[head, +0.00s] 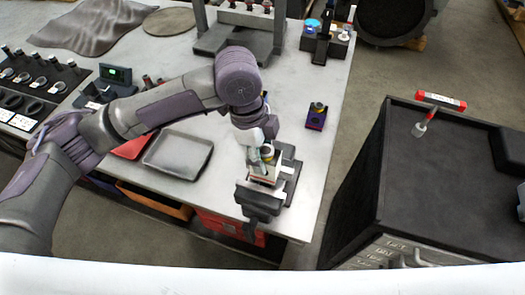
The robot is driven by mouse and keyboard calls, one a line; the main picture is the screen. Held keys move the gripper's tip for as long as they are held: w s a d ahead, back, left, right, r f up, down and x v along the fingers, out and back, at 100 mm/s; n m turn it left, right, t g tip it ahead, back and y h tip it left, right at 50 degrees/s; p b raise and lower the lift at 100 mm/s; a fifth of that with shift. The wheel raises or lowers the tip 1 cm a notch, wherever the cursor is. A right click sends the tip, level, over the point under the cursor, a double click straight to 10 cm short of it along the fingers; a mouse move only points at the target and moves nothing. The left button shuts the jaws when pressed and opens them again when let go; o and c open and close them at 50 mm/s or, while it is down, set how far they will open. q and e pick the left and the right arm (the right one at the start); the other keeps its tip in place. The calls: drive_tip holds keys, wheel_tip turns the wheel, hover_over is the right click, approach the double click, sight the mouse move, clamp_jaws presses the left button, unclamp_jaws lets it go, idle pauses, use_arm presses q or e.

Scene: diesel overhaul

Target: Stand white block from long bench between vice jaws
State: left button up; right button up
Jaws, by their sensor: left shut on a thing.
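The dark vice (262,199) stands at the near right corner of the long bench (232,178). My left arm reaches in from the left, and its gripper (260,163) points down over the vice jaws. The gripper is shut on a small pale block (264,173), which appears to be at or between the jaws. The fingers and wrist partly cover the block, so its exact seating and contact with the jaws cannot be told. My right gripper is not in view.
A grey tray (178,154) lies left of the vice. A dark press-like stand (240,38) is at the back. A black-topped cabinet (440,170) stands right, across a floor gap.

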use_arm(q)
drive_tip(key=shift+f, duration=0.65)
drive_tip(key=shift+f, duration=0.25)
drive_tip(key=shift+f, duration=0.2)
idle(0.6)
drive_tip(key=shift+f, duration=0.35)
drive_tip(key=shift+f, duration=0.65)
drive_tip(key=shift+f+p, duration=0.3)
idle(0.7)
drive_tip(key=o, duration=1.6)
drive_tip(key=shift+r, duration=0.1)
